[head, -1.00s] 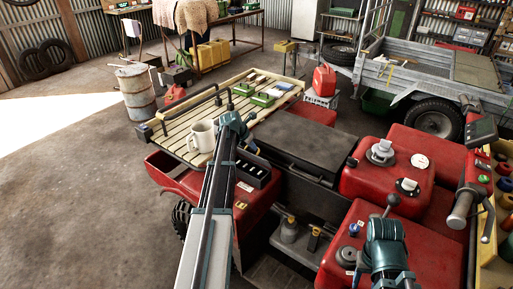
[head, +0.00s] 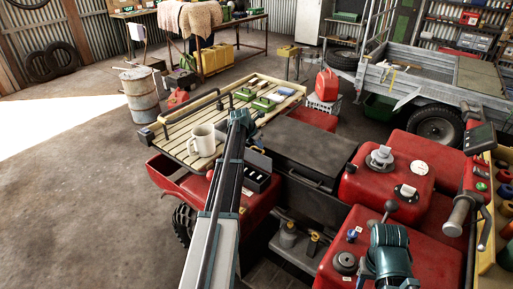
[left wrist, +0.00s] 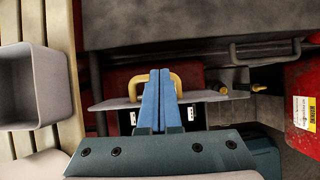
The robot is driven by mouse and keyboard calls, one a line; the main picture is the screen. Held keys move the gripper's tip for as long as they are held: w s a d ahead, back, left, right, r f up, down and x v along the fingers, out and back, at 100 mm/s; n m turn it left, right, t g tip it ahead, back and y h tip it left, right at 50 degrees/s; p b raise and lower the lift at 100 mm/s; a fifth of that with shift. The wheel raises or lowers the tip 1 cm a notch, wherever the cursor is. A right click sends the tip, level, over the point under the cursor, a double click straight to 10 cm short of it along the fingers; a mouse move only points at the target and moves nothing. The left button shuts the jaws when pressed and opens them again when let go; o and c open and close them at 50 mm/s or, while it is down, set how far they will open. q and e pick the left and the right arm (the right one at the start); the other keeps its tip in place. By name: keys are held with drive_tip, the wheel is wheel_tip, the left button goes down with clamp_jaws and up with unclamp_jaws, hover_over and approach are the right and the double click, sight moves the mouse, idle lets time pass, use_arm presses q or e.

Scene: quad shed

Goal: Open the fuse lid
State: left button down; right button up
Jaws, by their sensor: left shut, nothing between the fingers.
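A grey plate (left wrist: 212,96) with a yellow loop handle (left wrist: 178,79) shows in the left wrist view; it looks like the fuse lid. My left gripper (left wrist: 159,74) is shut and empty, its blue fingers in front of the handle and overlapping its middle. Whether they touch it, I cannot tell. In the head view my left gripper (head: 255,143) is over the red vehicle, just above a dark box (head: 252,181) with a row of pale marks inside. My arm partly hides the box and the lid.
A dark seat (head: 310,150) lies to the right. A lever (head: 390,207) stands near my right arm.

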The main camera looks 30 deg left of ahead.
use_arm(q)
drive_tip(key=shift+w+d+f, duration=0.1)
drive_tip(key=shift+w+f, duration=0.05)
drive_tip(key=shift+w, duration=0.55)
drive_tip(key=s, duration=0.1)
wheel_tip(320, 180, up, 12)
drive_tip(key=p, duration=1.1)
hover_over(257, 161)
drive_tip(key=w, duration=0.4)
drive_tip(key=shift+a+f, duration=0.15)
drive_tip(key=shift+a, duration=0.1)
